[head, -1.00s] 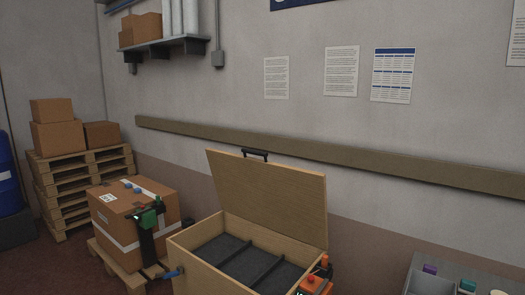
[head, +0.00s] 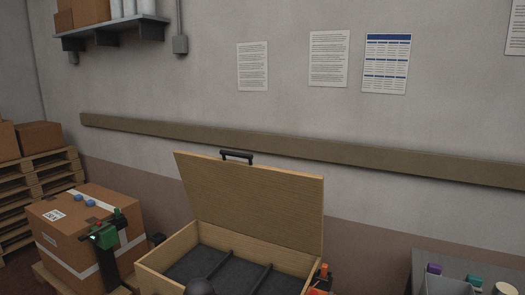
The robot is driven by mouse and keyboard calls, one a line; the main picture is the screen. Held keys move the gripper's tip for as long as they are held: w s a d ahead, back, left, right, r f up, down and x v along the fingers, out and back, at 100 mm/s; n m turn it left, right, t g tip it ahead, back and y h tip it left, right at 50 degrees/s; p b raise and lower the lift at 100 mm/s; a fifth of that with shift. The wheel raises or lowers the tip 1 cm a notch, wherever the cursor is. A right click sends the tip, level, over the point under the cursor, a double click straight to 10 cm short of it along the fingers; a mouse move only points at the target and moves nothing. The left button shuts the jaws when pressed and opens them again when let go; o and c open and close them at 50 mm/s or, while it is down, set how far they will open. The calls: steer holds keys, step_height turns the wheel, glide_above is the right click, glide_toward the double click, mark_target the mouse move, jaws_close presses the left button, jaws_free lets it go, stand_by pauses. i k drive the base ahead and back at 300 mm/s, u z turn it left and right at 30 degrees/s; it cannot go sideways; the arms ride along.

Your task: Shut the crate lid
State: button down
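The wooden crate (head: 160,259) stands at the bottom centre, its front cut off by the picture's lower edge. Its lid (head: 250,200) is open, standing up and leaning back a little at the crate's rear. A black handle (head: 237,155) sits on the lid's top edge. The crate's inside is dark grey, with dark dividers across it. A dark rounded shape (head: 200,287) shows at the bottom edge in front of the crate; it may be part of my arm. I see no gripper fingers.
A taped carton (head: 80,225) stands left of the crate, with a black and green device (head: 103,235) beside it. An orange device (head: 321,280) is at the crate's right. A grey table (head: 450,265) with small coloured items is at lower right. Pallets (head: 40,180) stand far left.

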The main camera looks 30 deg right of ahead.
mark_target(283, 208)
steer(key=z, duration=0.5)
steer(key=i, duration=0.65)
steer(key=z, duration=0.3)
